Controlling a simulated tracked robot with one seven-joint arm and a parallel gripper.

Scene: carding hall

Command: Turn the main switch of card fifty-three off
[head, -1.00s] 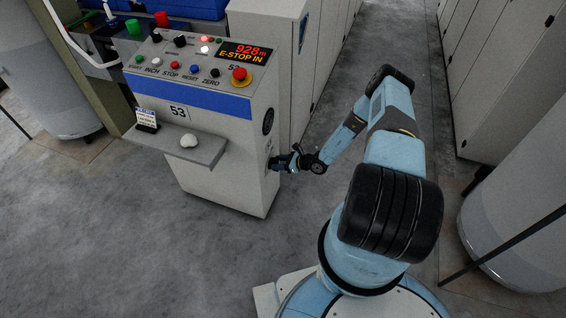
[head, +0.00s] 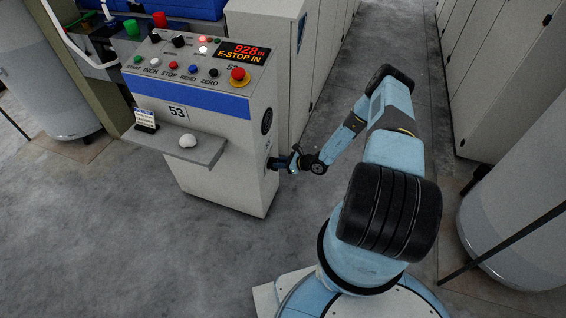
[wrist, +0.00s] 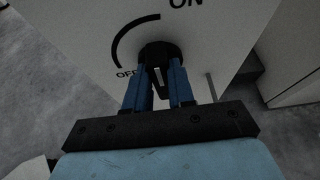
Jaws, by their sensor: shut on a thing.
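The main switch is a black rotary knob (wrist: 163,50) on the pale side panel of the console marked 53 (head: 225,172). In the wrist view, a black arc runs beside it between the labels OFF, lower left, and ON, at the top. My gripper (wrist: 160,72) is shut on the knob, with one blue finger on each side of its grip. A pale line shows on the grip between the fingers. The fingers hide part of the knob, so its exact setting is hard to tell. In the head view, my gripper (head: 273,163) meets the console's right side low down.
The console top has several buttons and a red emergency stop (head: 239,74); its display (head: 243,52) reads 928 m and E-STOP IN. A white lump (head: 188,141) and a small sign (head: 146,119) stand on the front shelf (head: 200,153). Grey cabinets (head: 500,80) line the aisle.

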